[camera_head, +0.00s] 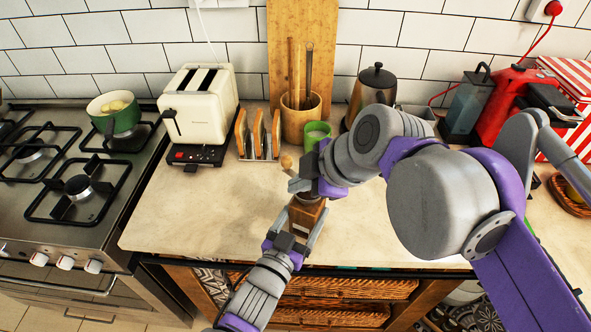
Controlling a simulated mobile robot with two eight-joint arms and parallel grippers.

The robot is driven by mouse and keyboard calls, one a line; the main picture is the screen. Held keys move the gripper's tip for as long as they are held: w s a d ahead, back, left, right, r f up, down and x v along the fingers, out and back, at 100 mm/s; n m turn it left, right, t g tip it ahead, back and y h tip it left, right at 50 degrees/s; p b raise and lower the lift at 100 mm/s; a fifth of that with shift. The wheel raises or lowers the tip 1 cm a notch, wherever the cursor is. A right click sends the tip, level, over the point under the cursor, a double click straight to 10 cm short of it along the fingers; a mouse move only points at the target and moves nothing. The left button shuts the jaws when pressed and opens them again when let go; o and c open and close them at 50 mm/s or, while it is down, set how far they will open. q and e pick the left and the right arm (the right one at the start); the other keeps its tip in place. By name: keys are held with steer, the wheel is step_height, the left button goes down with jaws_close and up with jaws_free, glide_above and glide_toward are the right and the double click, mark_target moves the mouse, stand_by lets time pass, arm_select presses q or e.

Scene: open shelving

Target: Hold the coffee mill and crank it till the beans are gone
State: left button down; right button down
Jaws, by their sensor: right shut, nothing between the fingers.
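The coffee mill (308,214), a small brown wooden box, stands upright near the front edge of the counter. My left gripper (299,222) comes from the front with its fingers on either side of the mill's body, shut on it. The crank's round wooden knob (286,161) shows above and to the left of the mill. My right gripper (299,183) is shut and empty just above the mill, close to the knob. My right arm and hand hide part of the mill's top and the crank. Any beans inside cannot be seen.
A cream toaster (200,105) and the stove (70,190) are at left. The counter left of the mill (200,210) is clear.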

mark_target(286, 158)
steer(key=v, duration=1)
steer(key=shift+s, duration=0.45)
steer(key=shift+d, duration=0.15)
steer(key=c, duration=1.2)
jaws_free()
steer(key=shift+w+f, duration=0.2)
steer(key=o, duration=0.5)
steer(key=shift+w+a+f+m+y, duration=0.25)
steer(key=shift+w+f, duration=0.2)
steer(key=shift+f, duration=0.1)
steer(key=shift+w+a+f+m+y, duration=0.25)
steer(key=shift+w+f, duration=0.15)
steer(key=shift+f, duration=0.2)
steer(key=shift+c, duration=0.2)
steer(key=shift+o, duration=0.3)
steer(key=w+f+m+y, duration=0.1)
steer(key=w+f+y, duration=0.1)
steer(key=w+f, duration=0.1)
steer(key=w+f+m+y, duration=0.1)
steer(key=f, duration=0.1)
steer(key=shift+w+a+f+m+y, duration=0.1)
steer(key=shift+w+a+m+y, duration=0.05)
steer(key=shift+a+m+y, duration=0.2)
steer(key=w+d+f+m+t+y, duration=0.1)
steer(key=d+f+m+t+y, duration=0.1)
steer(key=d+y, duration=0.35)
steer(key=shift+y, duration=0.3)
steer(key=x, duration=1.2)
steer(key=shift+w+a, duration=0.2)
